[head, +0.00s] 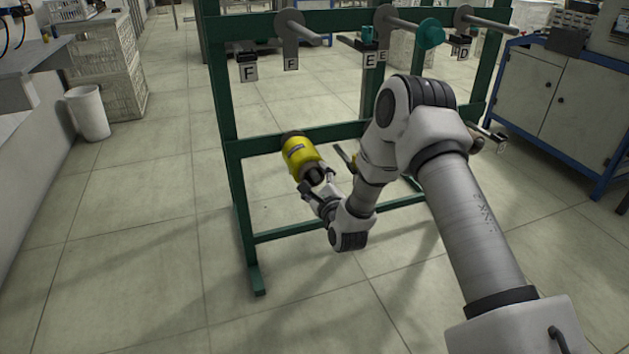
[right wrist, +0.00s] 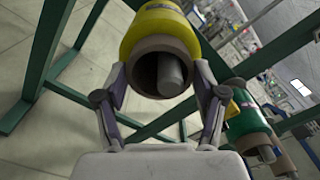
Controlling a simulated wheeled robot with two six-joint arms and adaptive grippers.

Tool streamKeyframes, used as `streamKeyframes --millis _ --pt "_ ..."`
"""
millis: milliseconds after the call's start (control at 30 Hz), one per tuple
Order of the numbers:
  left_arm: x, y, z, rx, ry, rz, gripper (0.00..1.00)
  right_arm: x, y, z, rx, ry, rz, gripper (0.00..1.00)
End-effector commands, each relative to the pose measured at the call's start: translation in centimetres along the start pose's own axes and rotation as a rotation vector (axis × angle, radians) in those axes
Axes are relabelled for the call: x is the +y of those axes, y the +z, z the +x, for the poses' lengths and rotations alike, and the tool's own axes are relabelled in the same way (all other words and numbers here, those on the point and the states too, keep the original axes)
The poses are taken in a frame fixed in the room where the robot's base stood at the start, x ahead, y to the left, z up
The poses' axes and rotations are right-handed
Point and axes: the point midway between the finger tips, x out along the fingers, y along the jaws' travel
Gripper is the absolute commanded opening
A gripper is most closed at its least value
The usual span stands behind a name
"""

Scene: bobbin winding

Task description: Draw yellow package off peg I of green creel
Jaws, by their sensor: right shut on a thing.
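The yellow package (head: 299,151) is on the lower left of the green creel (head: 229,165), near its lower crossbar. It also shows in the right wrist view (right wrist: 158,30), with its brown core end facing the camera. A grey peg end (right wrist: 170,72) shows inside the hollow core, so the package is still around the peg. My right gripper (head: 318,183) is shut on the near end of the package, with one finger on each side of the core (right wrist: 163,85). The label of this peg is hidden. My left gripper is not in view.
Upper pegs labelled F (head: 303,30), E (head: 402,20) and D (head: 485,22) project from the top bar. A green package (right wrist: 245,122) is right of the gripper.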

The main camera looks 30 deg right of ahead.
Motion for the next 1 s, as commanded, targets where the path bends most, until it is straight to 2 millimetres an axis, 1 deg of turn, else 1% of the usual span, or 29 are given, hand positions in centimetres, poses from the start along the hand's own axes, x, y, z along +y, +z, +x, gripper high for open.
streamKeyframes --millis 167,267,600,1000 --pt "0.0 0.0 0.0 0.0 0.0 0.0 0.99 0.0 0.0 0.0 -0.001 -0.001 0.0 0.28" --pt "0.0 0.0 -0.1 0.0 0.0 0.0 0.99 0.0 0.0 -0.5 0.0 0.001 0.0 0.28" --pt "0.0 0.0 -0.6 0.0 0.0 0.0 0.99 -0.1 0.0 -5.2 0.001 0.0 0.001 0.28" --pt "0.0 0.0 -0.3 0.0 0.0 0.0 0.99 0.1 -0.1 -11.0 0.001 0.001 0.0 0.28"
